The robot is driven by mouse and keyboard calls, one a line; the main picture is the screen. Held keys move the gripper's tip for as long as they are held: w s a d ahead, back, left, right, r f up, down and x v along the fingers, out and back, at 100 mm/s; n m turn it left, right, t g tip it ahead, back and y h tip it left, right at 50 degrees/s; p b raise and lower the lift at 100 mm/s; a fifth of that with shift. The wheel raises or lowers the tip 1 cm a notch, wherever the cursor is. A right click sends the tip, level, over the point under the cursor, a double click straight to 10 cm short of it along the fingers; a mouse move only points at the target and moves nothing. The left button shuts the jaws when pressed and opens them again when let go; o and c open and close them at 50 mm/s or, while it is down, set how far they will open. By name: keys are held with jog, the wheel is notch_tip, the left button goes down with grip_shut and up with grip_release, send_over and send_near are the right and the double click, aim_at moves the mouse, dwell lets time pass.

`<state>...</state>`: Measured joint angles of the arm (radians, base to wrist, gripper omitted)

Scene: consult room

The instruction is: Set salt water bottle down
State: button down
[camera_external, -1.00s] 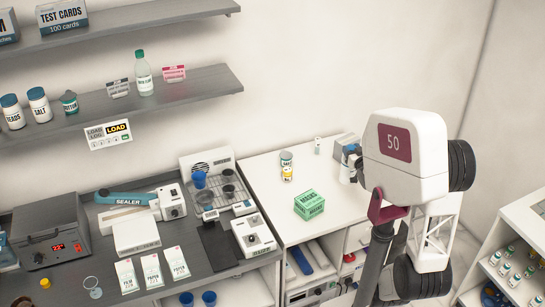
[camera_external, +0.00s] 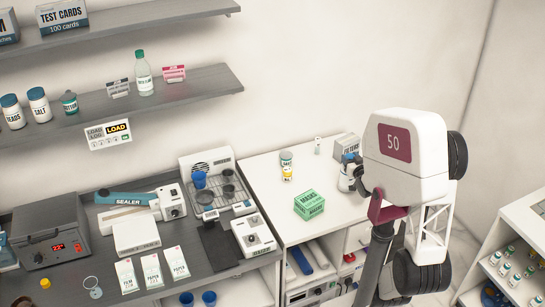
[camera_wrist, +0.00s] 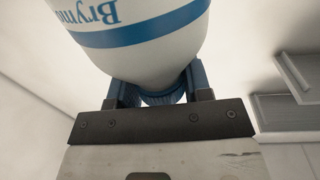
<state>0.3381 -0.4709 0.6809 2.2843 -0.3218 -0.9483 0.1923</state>
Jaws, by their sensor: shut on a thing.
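My gripper (camera_external: 351,160) is shut on the salt water bottle (camera_external: 346,183) at the right part of the white counter (camera_external: 260,184). The bottle is white and partly hidden behind my arm. In the wrist view my two blue fingers (camera_wrist: 160,86) grip the blue ribbed cap end of the bottle, whose white body (camera_wrist: 150,58) carries a blue band and lettering starting "Brym". The bottle looks roughly upright in the outside view. I cannot tell whether its base touches the counter.
A green box (camera_external: 309,203) sits left of the bottle. Two small jars (camera_external: 287,174) are stacked or close together behind it. A grey box marked FILTERS (camera_external: 346,146) stands just behind the bottle, with a small vial (camera_external: 317,146) beside it. Counter between is clear.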

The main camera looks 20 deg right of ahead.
dwell(0.3)
jog(key=c, duration=0.5)
grip_release()
jog(key=shift+f, duration=0.1)
jog(key=shift+c, duration=0.2)
jog(key=shift+s, duration=0.1)
jog(key=shift+s+r, duration=0.2)
jog(key=shift+s, duration=0.2)
jog(key=s, duration=0.6)
jog(key=shift+s+a, duration=0.25)
jog(key=shift+a, duration=0.05)
jog(key=shift+w+a, duration=0.1)
